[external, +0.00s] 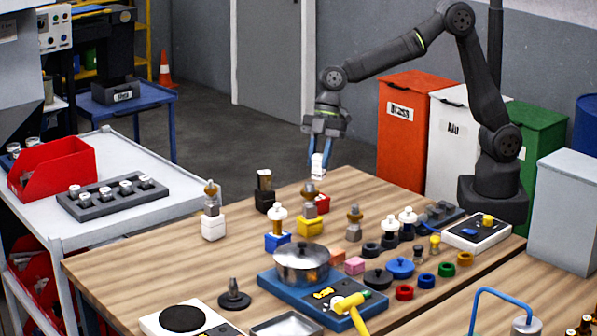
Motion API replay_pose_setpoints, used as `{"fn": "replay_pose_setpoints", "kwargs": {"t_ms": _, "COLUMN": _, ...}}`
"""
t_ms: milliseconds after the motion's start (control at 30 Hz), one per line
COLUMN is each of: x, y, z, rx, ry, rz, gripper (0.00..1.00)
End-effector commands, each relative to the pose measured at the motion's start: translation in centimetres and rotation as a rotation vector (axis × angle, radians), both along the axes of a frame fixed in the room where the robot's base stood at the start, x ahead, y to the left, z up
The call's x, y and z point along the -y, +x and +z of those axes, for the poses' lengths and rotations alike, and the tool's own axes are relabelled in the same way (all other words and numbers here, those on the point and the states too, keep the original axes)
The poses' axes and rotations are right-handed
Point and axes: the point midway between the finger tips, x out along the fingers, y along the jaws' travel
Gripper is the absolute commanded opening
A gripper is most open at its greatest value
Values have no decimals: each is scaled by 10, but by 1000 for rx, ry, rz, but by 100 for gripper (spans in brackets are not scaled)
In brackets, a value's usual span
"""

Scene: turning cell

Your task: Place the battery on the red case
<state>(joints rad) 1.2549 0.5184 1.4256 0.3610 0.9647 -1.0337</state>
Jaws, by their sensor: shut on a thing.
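My gripper (318,158), with blue fingers, points down above the far part of the wooden table. It is shut on a small white piece, which I take to be the battery (318,170), and holds it upright in the air. The red case (323,204) sits on the table below, slightly right of the held piece. It is partly hidden by the yellow case (309,227) and the brass-topped piece on that one. The battery is clearly apart from the red case.
A black case (265,200) stands left of the red one, and a blue case (278,242) and white case (213,228) are nearer. A pot (301,262) stands in front. Several coloured rings and small pieces crowd the right. The table's far left is clear.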

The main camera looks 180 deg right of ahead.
Motion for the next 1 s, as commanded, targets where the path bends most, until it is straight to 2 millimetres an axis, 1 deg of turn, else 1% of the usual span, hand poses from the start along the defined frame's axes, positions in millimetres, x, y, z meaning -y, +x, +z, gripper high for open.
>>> {"fn": "replay_pose_setpoints", "kwargs": {"t_ms": 33, "x": 0, "y": 6, "z": -3, "rx": 0, "ry": 0, "rz": 2, "gripper": 2}}
{"fn": "replay_pose_setpoints", "kwargs": {"t_ms": 100, "x": 1, "y": 10, "z": -6, "rx": 0, "ry": 0, "rz": 1, "gripper": 2}}
{"fn": "replay_pose_setpoints", "kwargs": {"t_ms": 233, "x": 1, "y": 11, "z": -14, "rx": -1, "ry": 1, "rz": -1, "gripper": 2}}
{"fn": "replay_pose_setpoints", "kwargs": {"t_ms": 400, "x": 1, "y": 11, "z": -39, "rx": -2, "ry": 3, "rz": 0, "gripper": 2}}
{"fn": "replay_pose_setpoints", "kwargs": {"t_ms": 467, "x": 1, "y": 10, "z": -45, "rx": -2, "ry": 1, "rz": -1, "gripper": 2}}
{"fn": "replay_pose_setpoints", "kwargs": {"t_ms": 833, "x": 1, "y": 10, "z": -50, "rx": -1, "ry": 1, "rz": -1, "gripper": 2}}
{"fn": "replay_pose_setpoints", "kwargs": {"t_ms": 867, "x": 1, "y": 10, "z": -50, "rx": -1, "ry": 1, "rz": -1, "gripper": 29}}
{"fn": "replay_pose_setpoints", "kwargs": {"t_ms": 900, "x": 1, "y": 10, "z": -50, "rx": -1, "ry": 0, "rz": 0, "gripper": 37}}
{"fn": "replay_pose_setpoints", "kwargs": {"t_ms": 967, "x": 1, "y": 10, "z": -50, "rx": -1, "ry": 0, "rz": 0, "gripper": 48}}
{"fn": "replay_pose_setpoints", "kwargs": {"t_ms": 1000, "x": 1, "y": 10, "z": -50, "rx": -1, "ry": 0, "rz": 0, "gripper": 49}}
